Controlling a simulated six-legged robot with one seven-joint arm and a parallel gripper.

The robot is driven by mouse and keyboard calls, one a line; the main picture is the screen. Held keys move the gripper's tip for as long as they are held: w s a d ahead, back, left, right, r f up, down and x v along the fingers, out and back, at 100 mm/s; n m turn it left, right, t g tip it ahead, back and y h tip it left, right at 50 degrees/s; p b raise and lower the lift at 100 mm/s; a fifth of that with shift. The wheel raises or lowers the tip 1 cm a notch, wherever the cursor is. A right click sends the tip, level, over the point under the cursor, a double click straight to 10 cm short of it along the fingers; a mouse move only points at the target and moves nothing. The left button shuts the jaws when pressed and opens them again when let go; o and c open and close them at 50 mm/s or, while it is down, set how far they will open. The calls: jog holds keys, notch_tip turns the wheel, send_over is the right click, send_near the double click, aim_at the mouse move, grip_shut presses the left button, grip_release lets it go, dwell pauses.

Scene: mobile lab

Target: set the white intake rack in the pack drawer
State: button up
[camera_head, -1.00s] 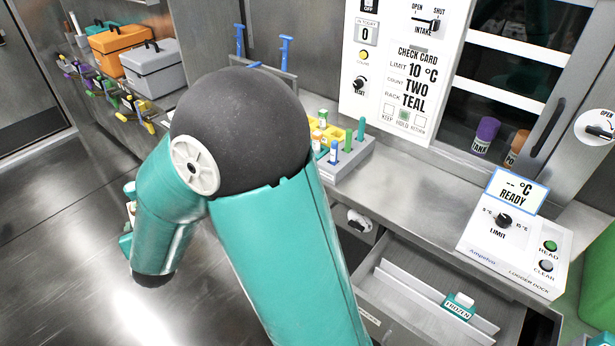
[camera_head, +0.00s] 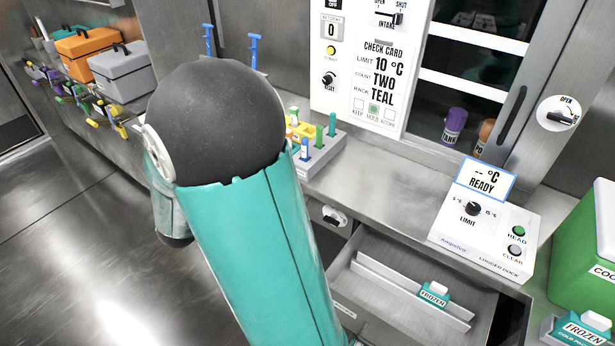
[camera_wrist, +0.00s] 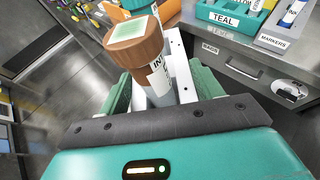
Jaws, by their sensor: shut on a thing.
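In the wrist view, my gripper (camera_wrist: 160,88) is shut on the white intake rack (camera_wrist: 181,68), whose pale plate shows just beyond the fingers. A brown-capped tube (camera_wrist: 138,48) with a partly readable "IN" label stands in it, with another teal-and-brown cap behind. The rack's lower part is hidden by the gripper and tube. In the head view, my arm hides the gripper and rack. The pack drawer (camera_head: 392,262) stands open at lower right under the counter. A pale divider (camera_head: 395,290) crosses it, and a teal FROZEN pack (camera_head: 434,294) sits by the divider.
The logger dock (camera_head: 480,235) stands on the counter above the drawer. A green box (camera_head: 588,250) and another FROZEN pack (camera_head: 583,332) are at right. The teal rack (camera_wrist: 232,17) and markers holder (camera_wrist: 280,35) stand on the counter. Open floor lies left.

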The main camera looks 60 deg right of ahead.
jog(key=s+d+r+m+g+h, duration=0.15)
jog(key=s+d+m+g, duration=0.35)
jog(key=s+d, duration=0.8)
jog(key=s+d+m+g+h, duration=0.2)
jog(key=s+d+m+g, duration=0.3)
jog(key=s+d, duration=0.8)
jog(key=d+f, duration=0.6)
jog(key=d, duration=0.1)
jog(key=w+d+f, duration=0.1)
jog(key=d+f, duration=0.2)
jog(key=d, duration=0.1)
jog(key=shift+d, duration=0.15)
jog(key=shift+w+d+f, duration=0.1)
jog(key=shift+d+f, duration=0.05)
jog(key=shift+f, duration=0.1)
jog(key=shift+d+f, duration=0.1)
jog(key=shift+f, duration=1.45)
